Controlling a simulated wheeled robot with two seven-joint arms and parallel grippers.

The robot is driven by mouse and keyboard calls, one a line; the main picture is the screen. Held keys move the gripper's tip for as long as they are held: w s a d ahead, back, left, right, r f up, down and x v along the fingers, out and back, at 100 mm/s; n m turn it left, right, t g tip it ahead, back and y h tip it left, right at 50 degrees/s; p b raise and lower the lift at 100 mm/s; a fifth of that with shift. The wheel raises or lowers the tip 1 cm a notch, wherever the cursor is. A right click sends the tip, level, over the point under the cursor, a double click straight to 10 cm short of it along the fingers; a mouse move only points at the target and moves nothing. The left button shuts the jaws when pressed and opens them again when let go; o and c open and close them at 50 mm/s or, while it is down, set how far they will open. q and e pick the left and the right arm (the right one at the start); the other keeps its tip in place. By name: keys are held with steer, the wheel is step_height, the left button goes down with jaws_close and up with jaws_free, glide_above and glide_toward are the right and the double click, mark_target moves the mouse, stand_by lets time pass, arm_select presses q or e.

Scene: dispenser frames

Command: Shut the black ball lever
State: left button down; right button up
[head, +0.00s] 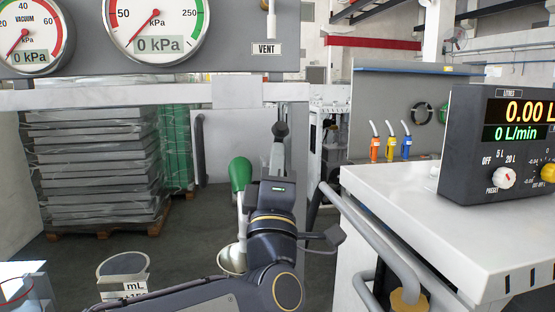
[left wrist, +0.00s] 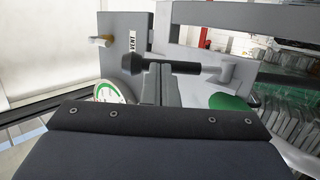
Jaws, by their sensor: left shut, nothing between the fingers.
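The black ball lever shows in the head view as a dark round knob (head: 281,130) just above my left gripper. In the left wrist view its black ball (left wrist: 154,66) and dark rod lie across the picture, joining a grey valve body (left wrist: 236,70) at right. My left gripper (head: 277,154) is shut and empty. Its grey fingers (left wrist: 168,88) are close to the rod, near the ball; I cannot tell whether they touch. My wrist hides what lies below the knob in the head view. My right gripper is not in view.
A green handle (head: 240,173) hangs just left of my left gripper. The frame's grey crossbar (head: 150,96) runs above, under two gauges and the VENT label (head: 265,49). At right stands a white bench (head: 430,215) with a rail and a litre meter (head: 470,150).

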mark_target(274, 129)
arm_select(q)
steer(key=w+r+g+p, duration=0.1)
steer(key=g+p, duration=0.1)
steer(key=p, duration=0.2)
steer(key=w+r+n+g+y+p, duration=0.1)
steer(key=r+g+p, duration=0.1)
steer(key=p, duration=0.2)
steer(key=w+r+n+g+p, duration=0.1)
steer(key=g+p, duration=0.1)
steer(key=p, duration=0.2)
steer(key=shift+w+a+r, duration=0.15)
steer(key=shift+a+r, duration=0.1)
steer(key=shift+a, duration=0.1)
steer(key=shift+w+a+f+p, duration=0.1)
steer(key=shift+w+p, duration=0.25)
steer(key=shift+p, duration=0.05)
steer(key=shift+w, duration=0.2)
steer(key=shift+a, duration=0.1)
